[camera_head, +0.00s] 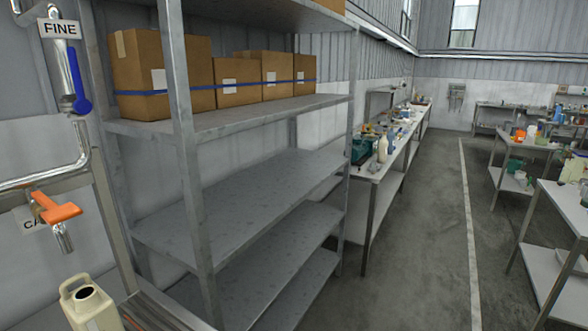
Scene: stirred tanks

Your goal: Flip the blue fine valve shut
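The blue fine valve handle (79,80) is at the upper left of the head view, on a vertical metal pipe. Its lever stands along the pipe, with the rounded end at the bottom. A sign reading FINE (60,29) hangs just above it. An orange valve handle (57,208) sits lower, on a tap over a partly hidden label (32,224). Neither of my grippers shows in this view.
A beige jug (91,304) stands below the orange valve's spout. A metal shelf unit (240,200) with cardboard boxes (160,75) stands close to the right of the pipes. Workbenches line the room beyond, with open floor (430,240) between them.

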